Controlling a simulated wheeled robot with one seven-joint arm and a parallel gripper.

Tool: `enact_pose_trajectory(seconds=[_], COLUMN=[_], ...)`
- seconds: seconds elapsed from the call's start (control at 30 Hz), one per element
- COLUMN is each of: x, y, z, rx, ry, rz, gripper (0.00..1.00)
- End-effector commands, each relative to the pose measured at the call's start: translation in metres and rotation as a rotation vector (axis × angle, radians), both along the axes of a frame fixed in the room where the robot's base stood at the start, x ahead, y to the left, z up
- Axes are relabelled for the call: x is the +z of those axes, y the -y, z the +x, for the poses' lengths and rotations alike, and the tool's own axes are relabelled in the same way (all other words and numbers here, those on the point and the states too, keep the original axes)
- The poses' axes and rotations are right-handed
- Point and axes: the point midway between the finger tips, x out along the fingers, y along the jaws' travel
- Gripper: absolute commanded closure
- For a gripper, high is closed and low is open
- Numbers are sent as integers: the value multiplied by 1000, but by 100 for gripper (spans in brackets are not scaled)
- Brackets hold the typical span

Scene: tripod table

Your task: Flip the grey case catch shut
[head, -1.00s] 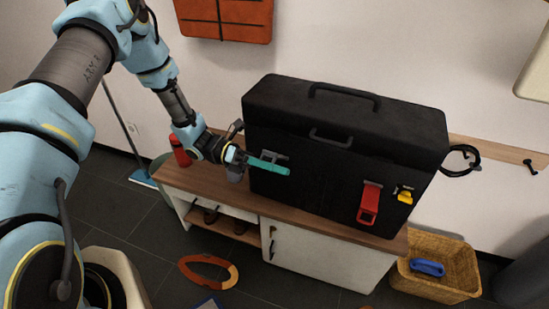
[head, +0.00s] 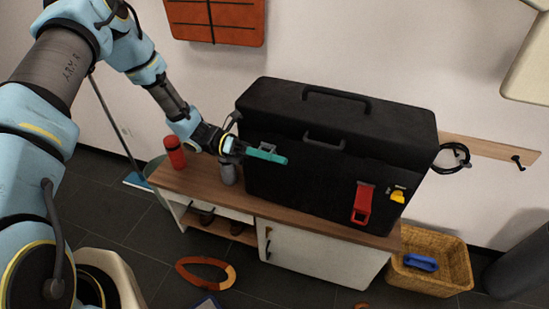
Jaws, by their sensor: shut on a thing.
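The black case (head: 310,180) stands upright on the wooden top of a low cabinet. The grey catch (head: 268,147) is on the upper left of its front face, partly hidden behind a teal bar (head: 268,156). My gripper (head: 240,150) comes in from the left and is shut on the near end of the teal bar. The bar points right, across the case front just below the visible part of the catch. I cannot tell whether bar and catch touch, nor the catch's exact position.
A red catch (head: 362,202) and a yellow catch (head: 397,195) are on the case's right front. A grey bottle (head: 228,173) and a red bottle (head: 174,152) stand left on the cabinet top (head: 200,181). A wicker basket (head: 432,278) sits on the floor at right.

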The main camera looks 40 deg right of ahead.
Motion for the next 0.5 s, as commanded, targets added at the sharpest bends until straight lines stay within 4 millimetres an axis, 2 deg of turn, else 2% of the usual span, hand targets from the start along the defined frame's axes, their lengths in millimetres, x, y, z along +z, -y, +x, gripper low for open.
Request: enact_pose_trajectory(seconds=[0.07,0.1,0.33,0.5], x=[0,0,0,0], y=[0,0,0,0], z=[0,0,0,0], rx=[1,1,0,0], ry=[1,1,0,0], rz=[0,0,0,0], gripper=[100,87,61,59])
